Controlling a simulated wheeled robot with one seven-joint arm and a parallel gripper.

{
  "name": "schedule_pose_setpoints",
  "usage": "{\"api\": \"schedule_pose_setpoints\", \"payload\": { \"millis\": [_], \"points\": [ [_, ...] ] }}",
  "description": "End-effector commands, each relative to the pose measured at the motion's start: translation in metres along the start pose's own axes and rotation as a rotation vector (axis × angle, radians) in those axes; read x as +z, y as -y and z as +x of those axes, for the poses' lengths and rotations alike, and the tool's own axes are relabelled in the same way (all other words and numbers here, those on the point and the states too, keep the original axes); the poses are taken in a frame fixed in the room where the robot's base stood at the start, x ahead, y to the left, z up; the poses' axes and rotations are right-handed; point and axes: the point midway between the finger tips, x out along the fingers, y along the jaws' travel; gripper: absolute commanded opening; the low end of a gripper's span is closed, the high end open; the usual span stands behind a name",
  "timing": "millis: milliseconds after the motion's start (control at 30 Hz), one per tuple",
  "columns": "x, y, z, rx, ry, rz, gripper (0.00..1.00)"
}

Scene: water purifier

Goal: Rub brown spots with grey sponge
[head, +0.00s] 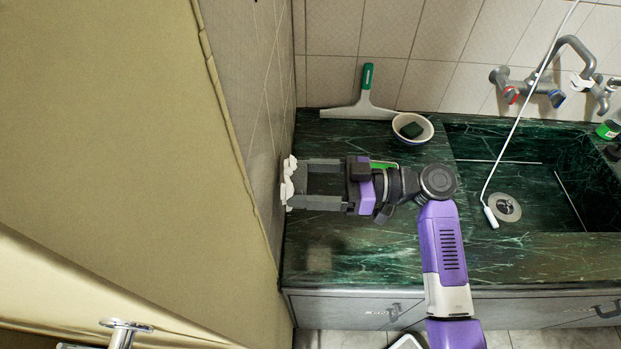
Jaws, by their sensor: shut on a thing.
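My gripper (296,184) reaches left over the left end of the green marble counter, its two grey fingers apart. A pale, lumpy grey-white thing (288,182) spans the fingertips beside the left tiled wall. I cannot tell for certain whether it is the grey sponge or whether it touches the wall. A faint brownish patch (319,260) shows on the counter below the gripper in the picture. No other brown spot can be made out. A dark green sponge (411,130) lies in a white bowl (425,134) behind my arm.
A green-handled squeegee (366,100) leans at the back wall. The sink (540,185) is on the right, with a white rod (520,110) across it and a tap (570,50) above. A green object (607,130) stands at far right. The counter's front left is clear.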

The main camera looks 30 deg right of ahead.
Motion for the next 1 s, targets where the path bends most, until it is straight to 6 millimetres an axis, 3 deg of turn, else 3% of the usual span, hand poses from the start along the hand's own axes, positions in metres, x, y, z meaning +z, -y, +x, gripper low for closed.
{"api": "schedule_pose_setpoints", "payload": {
  "millis": [1000],
  "points": [
    [0.0003, -0.0001, 0.009, -0.001, 0.0, 0.0, 0.4]
  ]
}}
